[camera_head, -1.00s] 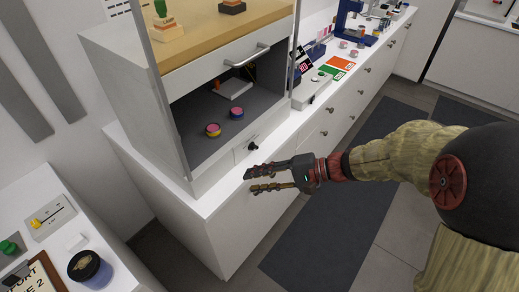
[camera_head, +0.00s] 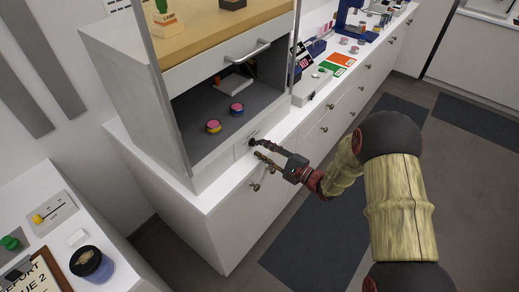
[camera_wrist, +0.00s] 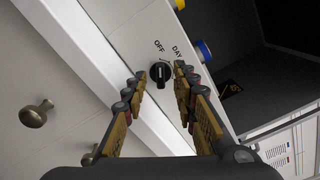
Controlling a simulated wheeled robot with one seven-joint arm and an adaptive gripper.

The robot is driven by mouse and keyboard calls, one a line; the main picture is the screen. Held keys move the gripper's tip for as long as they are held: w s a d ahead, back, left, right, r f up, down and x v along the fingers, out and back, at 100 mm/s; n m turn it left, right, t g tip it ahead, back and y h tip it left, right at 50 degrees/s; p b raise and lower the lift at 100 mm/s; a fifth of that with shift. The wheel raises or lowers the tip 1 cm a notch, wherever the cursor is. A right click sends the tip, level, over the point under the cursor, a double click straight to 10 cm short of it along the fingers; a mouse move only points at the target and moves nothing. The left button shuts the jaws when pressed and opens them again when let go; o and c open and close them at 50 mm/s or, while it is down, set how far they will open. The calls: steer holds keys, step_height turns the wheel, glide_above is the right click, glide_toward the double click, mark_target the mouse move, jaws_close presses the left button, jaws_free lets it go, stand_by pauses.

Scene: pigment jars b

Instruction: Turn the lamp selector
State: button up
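The lamp selector (camera_wrist: 160,73) is a black rotary knob on the light front panel of the cabinet. In the wrist view the labels OFF and DAY show beside it, and a pale mark on the knob's face points between them. In the head view the selector (camera_head: 252,141) is small, at the gripper's tip. My gripper (camera_wrist: 157,80) is open, its two fingers on either side of the knob in the wrist view. I cannot tell whether the fingers touch it. My gripper (camera_head: 253,148) also shows in the head view, reaching toward the panel from the right.
Two colored jars (camera_head: 225,118) stand inside the open cabinet above the panel. A raised sash with a handle (camera_head: 248,54) hangs over the opening. Drawer knobs (camera_wrist: 36,113) stick out below the white counter edge. The floor to the right is clear.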

steer(key=shift+x, duration=0.95)
steer(key=shift+c, duration=1.3)
steer(key=c, duration=0.4)
jaws_close()
